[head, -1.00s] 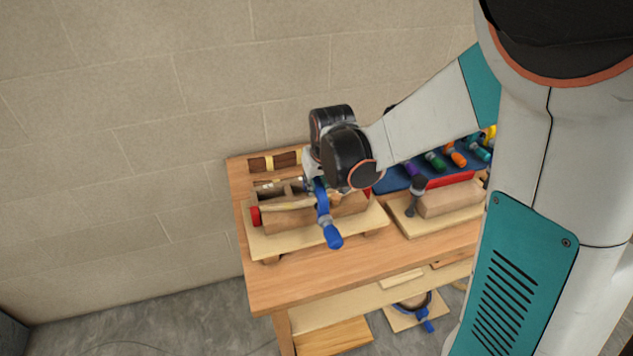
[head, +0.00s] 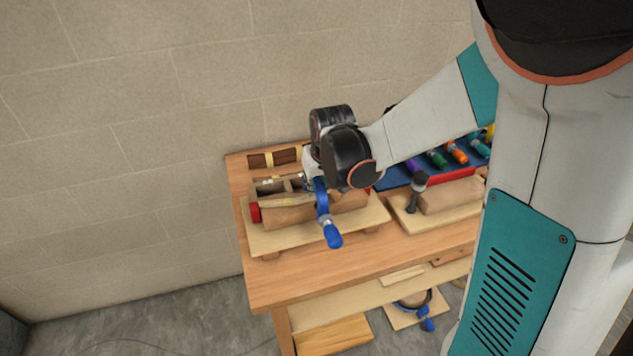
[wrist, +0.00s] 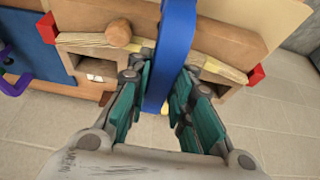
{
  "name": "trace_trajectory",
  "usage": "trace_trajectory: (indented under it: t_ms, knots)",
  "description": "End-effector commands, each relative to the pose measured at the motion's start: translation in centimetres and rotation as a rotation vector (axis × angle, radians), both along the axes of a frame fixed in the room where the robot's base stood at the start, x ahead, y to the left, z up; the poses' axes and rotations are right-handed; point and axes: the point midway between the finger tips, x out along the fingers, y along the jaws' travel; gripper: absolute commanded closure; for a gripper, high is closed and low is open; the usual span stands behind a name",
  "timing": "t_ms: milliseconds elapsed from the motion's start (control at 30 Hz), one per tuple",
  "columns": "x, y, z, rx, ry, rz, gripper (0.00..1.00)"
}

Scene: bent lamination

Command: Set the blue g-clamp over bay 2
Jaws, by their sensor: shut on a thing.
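The blue g-clamp (head: 323,205) is in my gripper, its blue handle pointing down toward the front of the wooden form. In the wrist view the clamp's blue frame (wrist: 177,50) stands between the teal finger pads of my gripper (wrist: 158,95), which is shut on it. The clamp is over the curved wooden strips (wrist: 215,66) on the form, left of the middle in the head view. The wooden form (head: 290,217) sits on a pale board with a red block at its left end. I cannot tell whether the clamp touches the strips. Bay markings are not readable.
A blue rack (head: 400,179) with several coloured-handled clamps stands at the back right. A second wooden block (head: 450,197) with a dark-headed tool beside it is right of the form. The bench front (head: 300,278) is clear. Another blue-handled clamp (head: 426,312) lies below.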

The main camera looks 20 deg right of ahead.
Motion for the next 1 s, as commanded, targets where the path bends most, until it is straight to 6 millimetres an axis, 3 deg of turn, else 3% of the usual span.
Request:
trace_trajectory:
  t_ms: [633,1000]
  knots:
    - [0.0,0.0,-2.9,0.0,0.0,0.0,1.0]
    - [0.0,0.0,-3.2,0.0,0.0,0.0,1.0]
